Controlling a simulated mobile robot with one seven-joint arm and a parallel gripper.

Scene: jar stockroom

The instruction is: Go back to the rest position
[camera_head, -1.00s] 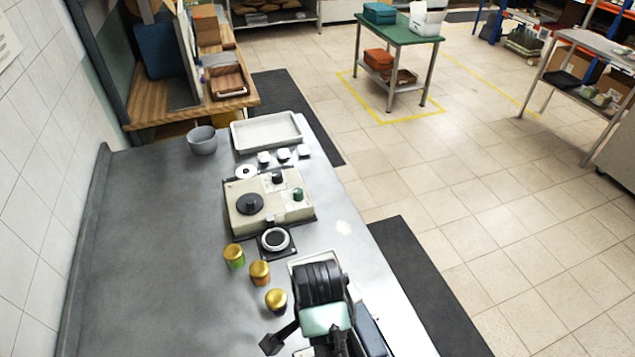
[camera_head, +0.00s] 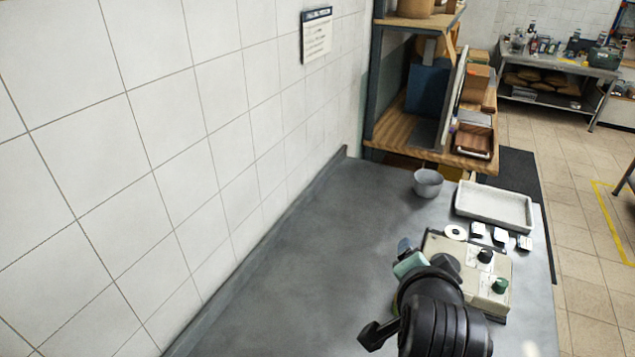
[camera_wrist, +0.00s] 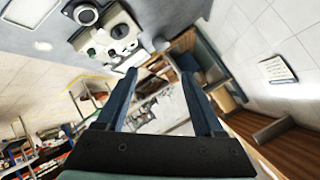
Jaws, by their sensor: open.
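My gripper (camera_wrist: 158,73) shows in the wrist view with its two blue fingers wide apart and nothing between them. In the head view my arm rises at the lower right. The teal part of my gripper (camera_head: 409,263) is over the grey worktop (camera_head: 300,260), beside the left edge of the beige machine (camera_head: 466,262), and the arm hides part of that machine. The fingertips are hard to make out there. The machine also shows at the top of the wrist view (camera_wrist: 112,24).
A grey bowl (camera_head: 428,183), a white tray (camera_head: 494,206), a white ring (camera_head: 455,232) and small white pieces (camera_head: 500,236) lie on the worktop beyond the machine. A wooden shelf unit (camera_head: 420,140) stands at the far end. A tiled wall (camera_head: 170,130) bounds the left. The left worktop is clear.

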